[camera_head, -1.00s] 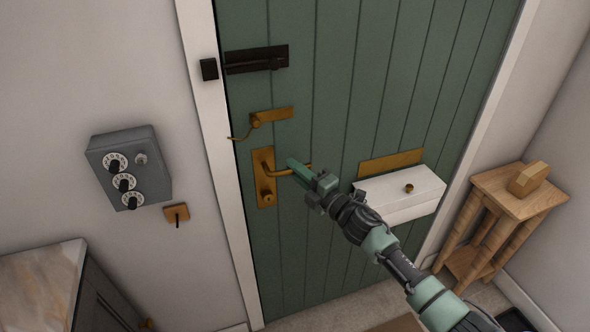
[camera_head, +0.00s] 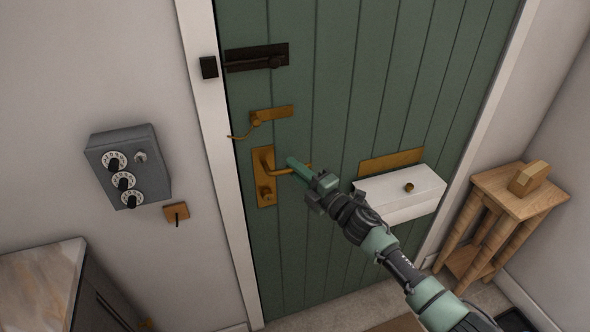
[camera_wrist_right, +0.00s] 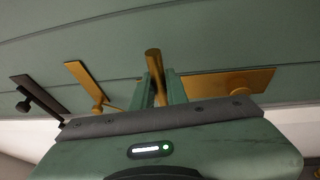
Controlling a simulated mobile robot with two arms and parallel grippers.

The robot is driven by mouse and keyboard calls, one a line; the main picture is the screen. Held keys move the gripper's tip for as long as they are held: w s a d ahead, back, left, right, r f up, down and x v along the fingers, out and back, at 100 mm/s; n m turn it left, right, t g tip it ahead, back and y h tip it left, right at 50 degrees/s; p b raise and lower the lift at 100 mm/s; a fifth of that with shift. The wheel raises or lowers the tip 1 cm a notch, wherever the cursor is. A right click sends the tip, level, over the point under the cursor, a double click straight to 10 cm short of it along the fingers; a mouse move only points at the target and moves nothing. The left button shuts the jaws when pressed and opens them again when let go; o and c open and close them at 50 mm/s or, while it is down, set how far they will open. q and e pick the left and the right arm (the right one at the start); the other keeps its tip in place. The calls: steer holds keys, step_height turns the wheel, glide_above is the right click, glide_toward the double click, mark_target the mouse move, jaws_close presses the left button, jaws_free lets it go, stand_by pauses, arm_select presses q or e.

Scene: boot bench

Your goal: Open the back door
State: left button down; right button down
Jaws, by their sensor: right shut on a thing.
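The green back door (camera_head: 345,100) stands closed in its white frame. A brass lever handle (camera_head: 267,158) on a brass plate is at its left side; it also shows in the wrist view (camera_wrist_right: 153,62). My right gripper (camera_head: 296,166) is shut on the lever, whose end shows between the fingers (camera_wrist_right: 162,88). The lever looks about level. A dark bolt (camera_head: 256,60) sits high on the door, its knob at the right end, with a gap before the dark keeper (camera_head: 208,68) on the frame. A brass latch (camera_head: 270,115) with a curved arm is between bolt and handle. My left gripper is out of view.
A white box (camera_head: 400,198) with a brass knob sits under a brass plate (camera_head: 391,162) on the door. A grey dial box (camera_head: 130,168) is on the left wall, above a small wooden key plate (camera_head: 176,212). A wooden stand (camera_head: 520,190) is at right, a cabinet (camera_head: 45,280) lower left.

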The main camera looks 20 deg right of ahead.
mark_target(290, 182)
steer(key=shift+a+f+m+t+h+b, duration=0.3)
steer(key=shift+f+m+t+b, duration=0.35)
steer(key=shift+m+b, duration=0.9)
steer(key=shift+a+f+m+t+h+b, duration=0.15)
steer(key=shift+f+m+t+h+b, duration=0.2)
steer(key=shift+f+m+b, duration=0.8)
steer(key=shift+a+f+m+t+h+b, duration=0.3)
steer(key=shift+m+t+b, duration=0.3)
steer(key=shift+m+b, duration=1.3)
steer(key=shift+s, duration=0.1)
